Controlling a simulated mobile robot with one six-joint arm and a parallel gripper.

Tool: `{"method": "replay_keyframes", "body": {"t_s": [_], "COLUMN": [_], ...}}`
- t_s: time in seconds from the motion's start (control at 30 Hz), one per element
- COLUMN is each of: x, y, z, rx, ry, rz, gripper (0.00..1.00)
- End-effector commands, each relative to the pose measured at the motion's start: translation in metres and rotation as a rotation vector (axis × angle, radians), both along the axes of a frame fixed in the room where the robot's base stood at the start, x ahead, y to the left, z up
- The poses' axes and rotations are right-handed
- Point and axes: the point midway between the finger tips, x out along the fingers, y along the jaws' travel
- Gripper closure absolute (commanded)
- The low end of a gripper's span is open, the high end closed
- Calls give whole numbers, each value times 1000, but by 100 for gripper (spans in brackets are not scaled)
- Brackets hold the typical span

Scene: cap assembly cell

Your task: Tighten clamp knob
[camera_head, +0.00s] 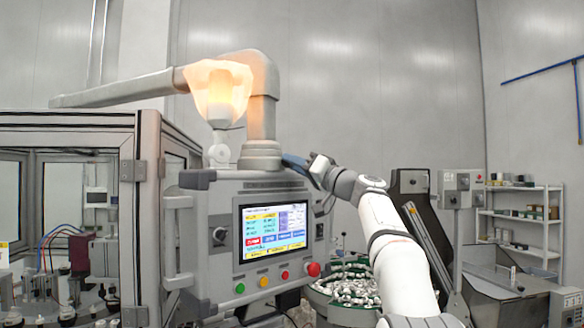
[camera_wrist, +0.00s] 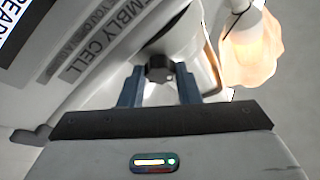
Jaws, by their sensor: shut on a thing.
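The clamp knob (camera_wrist: 159,70) is a small dark faceted knob, seen in the wrist view between the two blue-grey fingers of my gripper (camera_wrist: 158,76). My gripper is shut on it. In the head view my gripper (camera_head: 294,160) reaches the right side of the swivel joint above the control panel (camera_head: 223,262). The knob itself is hidden there. The grey support arm (camera_head: 262,110) rises from the panel top and bends left.
The panel has a screen (camera_head: 273,230) and a red button (camera_head: 313,269). A bowl of parts (camera_head: 348,312) is below right.

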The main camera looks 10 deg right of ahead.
Motion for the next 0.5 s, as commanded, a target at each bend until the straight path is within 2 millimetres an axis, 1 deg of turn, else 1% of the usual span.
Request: {"method": "replay_keyframes", "body": {"t_s": [0.2,0.5], "x": [0,0], "y": [0,-1], "z": [0,0], "rx": [29,34], "ry": [43,51], "rz": [-2,-2], "gripper": [93,93]}}
